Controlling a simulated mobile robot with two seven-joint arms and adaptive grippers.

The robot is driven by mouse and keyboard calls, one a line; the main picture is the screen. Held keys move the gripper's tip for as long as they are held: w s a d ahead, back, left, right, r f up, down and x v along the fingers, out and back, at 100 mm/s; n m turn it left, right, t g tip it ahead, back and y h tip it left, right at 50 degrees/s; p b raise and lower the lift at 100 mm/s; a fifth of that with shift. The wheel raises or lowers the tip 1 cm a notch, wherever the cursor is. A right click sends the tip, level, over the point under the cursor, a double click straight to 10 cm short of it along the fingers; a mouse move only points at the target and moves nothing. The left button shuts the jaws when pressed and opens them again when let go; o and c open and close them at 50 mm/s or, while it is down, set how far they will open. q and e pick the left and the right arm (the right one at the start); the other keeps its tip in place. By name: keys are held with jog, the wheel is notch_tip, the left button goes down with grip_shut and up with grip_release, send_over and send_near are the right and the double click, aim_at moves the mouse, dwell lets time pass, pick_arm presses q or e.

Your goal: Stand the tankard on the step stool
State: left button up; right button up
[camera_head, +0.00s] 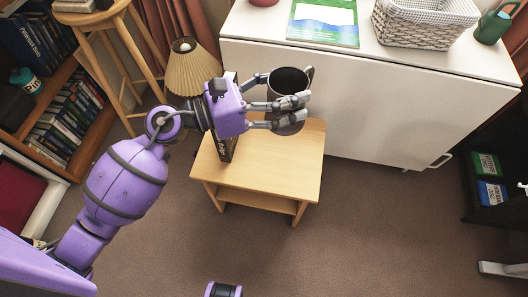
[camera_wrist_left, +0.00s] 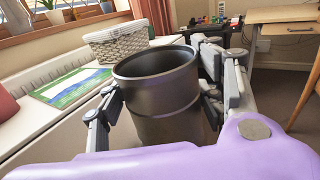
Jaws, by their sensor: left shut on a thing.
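The dark grey metal tankard (camera_head: 289,79) is held upright in my left gripper (camera_head: 293,113), whose fingers are closed around its sides. In the left wrist view the tankard (camera_wrist_left: 160,90) shows its open, empty-looking mouth between the gripper's fingers (camera_wrist_left: 160,105). The pale wooden step stool (camera_head: 285,160) stands on the carpet. In the head view the tankard overlaps the stool's far edge and seems to be above it; the gap beneath cannot be judged. My right gripper is not in view.
A dark upright book-like thing (camera_head: 228,145) stands at the stool's left side, partly behind my gripper. A white cabinet (camera_head: 365,105) is behind, bearing a wicker basket (camera_head: 420,32) and a green magazine (camera_head: 325,33). A lamp (camera_head: 193,68) and round stool (camera_head: 95,18) stand left.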

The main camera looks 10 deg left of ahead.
pick_arm(q)
jog(key=shift+w+d+f+n+t+y+b, duration=0.35)
jog(key=shift+w+d+f+b, duration=0.8)
jog(key=shift+f, duration=2.75)
jog(key=shift+w+d+f+n+t+y+b, duration=0.1)
jog(key=shift+w+f+n+t+y+b, duration=0.3)
jog(key=shift+f+b, duration=2.5)
jog(key=shift+w+d+f+n+t+y+b, duration=0.15)
jog(key=shift+w+d+f+t+b, duration=0.45)
jog(key=shift+f, duration=4.3)
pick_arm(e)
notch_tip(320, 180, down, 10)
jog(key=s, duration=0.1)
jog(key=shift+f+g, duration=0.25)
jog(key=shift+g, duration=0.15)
pick_arm(q)
jog(key=shift+w+f+g, duration=0.1)
jog(key=shift+w+g, duration=0.15)
jog(key=shift+w, duration=0.15)
jog(key=o, duration=1.5)
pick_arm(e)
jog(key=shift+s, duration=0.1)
pick_arm(q)
jog(key=shift+o, duration=0.2)
